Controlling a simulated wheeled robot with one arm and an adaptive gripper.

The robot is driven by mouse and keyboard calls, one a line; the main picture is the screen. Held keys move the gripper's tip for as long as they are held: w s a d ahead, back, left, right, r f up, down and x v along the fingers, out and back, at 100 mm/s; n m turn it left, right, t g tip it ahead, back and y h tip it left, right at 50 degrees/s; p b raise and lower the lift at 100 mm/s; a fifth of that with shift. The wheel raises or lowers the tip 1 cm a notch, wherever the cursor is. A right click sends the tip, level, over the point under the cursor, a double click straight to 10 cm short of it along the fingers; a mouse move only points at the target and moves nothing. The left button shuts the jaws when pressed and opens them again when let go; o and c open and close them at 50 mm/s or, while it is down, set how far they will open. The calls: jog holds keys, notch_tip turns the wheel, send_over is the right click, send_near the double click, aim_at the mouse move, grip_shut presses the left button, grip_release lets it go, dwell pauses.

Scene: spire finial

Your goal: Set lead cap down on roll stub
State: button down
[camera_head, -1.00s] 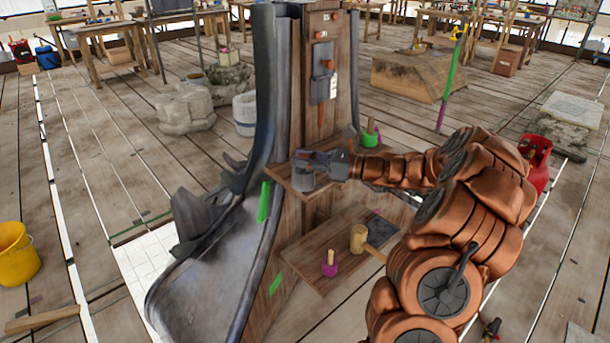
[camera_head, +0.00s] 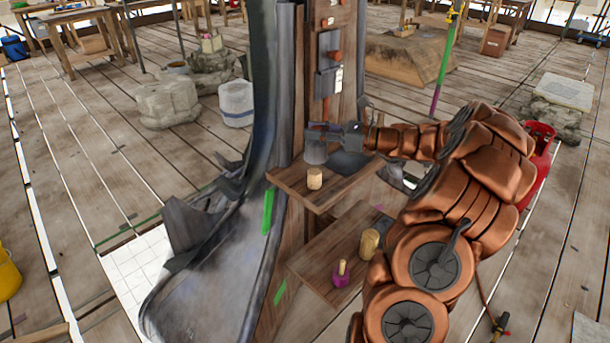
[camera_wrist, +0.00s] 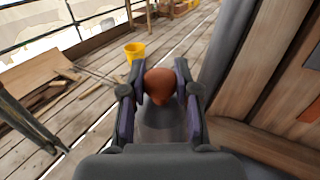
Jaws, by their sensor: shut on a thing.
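The lead cap (camera_head: 315,152) is a small grey cup-like piece hanging under my gripper (camera_head: 322,131) in the head view. In the wrist view my gripper (camera_wrist: 160,88) is shut on its red-brown knob (camera_wrist: 159,83), with the grey body of the cap (camera_wrist: 158,122) showing below. A short pale wooden cylinder (camera_head: 314,178), which looks like the roll stub, stands upright on the upper shelf. The cap appears above and behind it in the head view, apart from it. The exact height of the cap over the shelf is unclear.
A dark grey piece (camera_head: 350,163) lies at the back of the upper shelf (camera_head: 336,192). The lower shelf (camera_head: 318,262) holds a wooden mallet (camera_head: 370,243) and a purple-based peg (camera_head: 341,273). A tall curved lead sheet (camera_head: 262,110) and wooden post (camera_head: 345,25) rise close by.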

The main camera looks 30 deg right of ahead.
aim_at(315, 172)
jog(key=shift+w+f, duration=0.15)
jog(key=shift+f, duration=4.75)
jog(key=c, duration=0.8)
grip_release()
jog(key=shift+f, duration=0.15)
jog(key=shift+c, duration=0.2)
